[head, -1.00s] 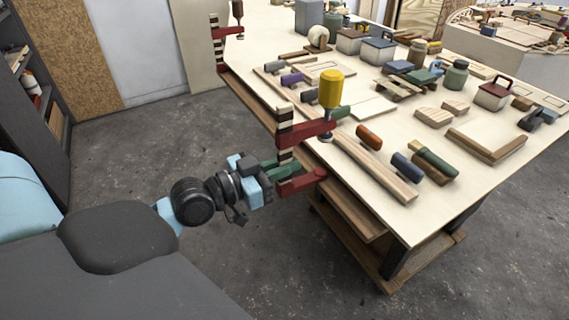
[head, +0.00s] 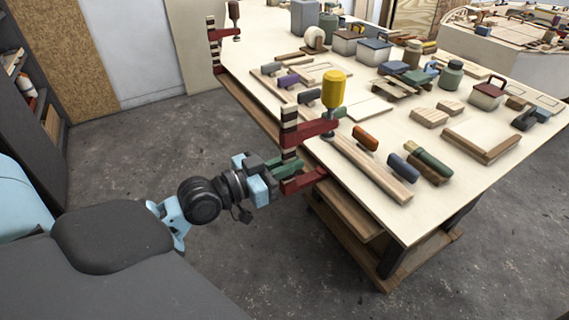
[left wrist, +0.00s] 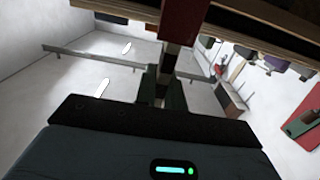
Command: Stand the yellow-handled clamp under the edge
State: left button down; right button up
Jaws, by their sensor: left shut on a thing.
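The yellow-handled clamp (head: 333,91) stands upright at the near left edge of the workbench (head: 398,222). Its striped bar (head: 289,132) is just outside the edge. Its upper red jaw (head: 310,131) reaches over the top, and its lower red jaw (head: 304,181) is below top level at the edge. Whether either jaw touches the wood I cannot tell. My left gripper (head: 287,168) is shut on the bar between the jaws. The left wrist view shows the striped bar (left wrist: 168,62) between the green fingers. My right gripper is not in view.
A second clamp with a brown handle (head: 234,14) is on the far left edge. Wooden strips, colored-handled tools, jars and boxes cover much of the benchtop. A long wooden strip (head: 368,168) lies close to the clamp. A lower shelf (head: 345,213) is under the top. The floor (head: 130,150) at left is clear.

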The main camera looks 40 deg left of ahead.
pick_arm(q)
jog(key=shift+x, duration=1.45)
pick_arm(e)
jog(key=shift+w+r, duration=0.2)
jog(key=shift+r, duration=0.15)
pick_arm(q)
jog(key=shift+w+r+p, duration=0.1)
jog(key=shift+w+p, duration=0.05)
jog(key=shift+p, duration=0.15)
jog(key=shift+x, duration=2.35)
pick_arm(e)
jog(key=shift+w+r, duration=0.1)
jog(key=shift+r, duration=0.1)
pick_arm(q)
jog(key=shift+p, duration=0.3)
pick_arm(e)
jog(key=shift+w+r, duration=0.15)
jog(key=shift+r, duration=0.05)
pick_arm(q)
jog(key=c, duration=1.5)
grip_release()
jog(key=shift+o, duration=0.5)
